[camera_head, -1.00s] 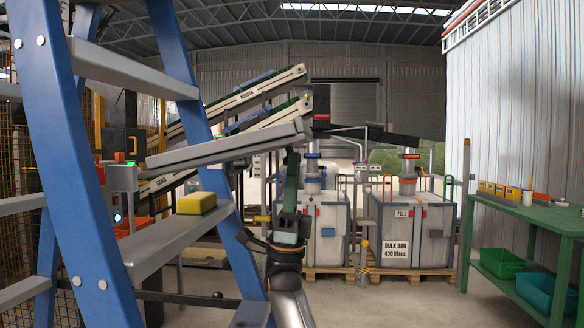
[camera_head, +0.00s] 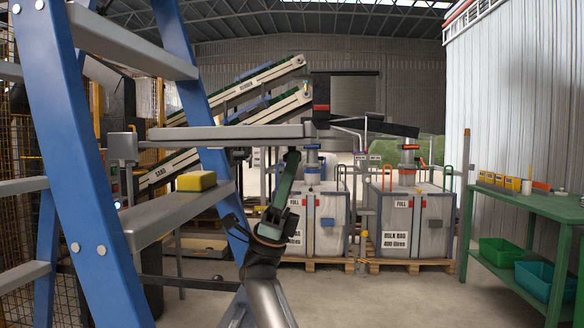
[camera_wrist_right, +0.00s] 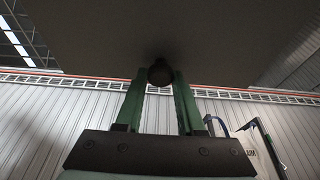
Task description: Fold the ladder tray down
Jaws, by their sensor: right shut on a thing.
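The blue ladder (camera_head: 85,180) stands at the left with grey steps. Its grey tray (camera_head: 235,132) reaches out to the right from the ladder and looks about level. In the right wrist view the tray's dark underside (camera_wrist_right: 160,30) fills the top. My right gripper (camera_head: 291,156) is below the tray near its right end. In the wrist view its green fingers (camera_wrist_right: 160,85) are shut on a dark round knob (camera_wrist_right: 160,71) under the tray. My left gripper is not in view.
A yellow sponge (camera_head: 197,181) lies on a ladder step (camera_head: 165,218) below the tray. Two grey bulk boxes (camera_head: 410,215) stand on pallets behind. A green bench (camera_head: 540,205) with bins is at the right. The floor between is clear.

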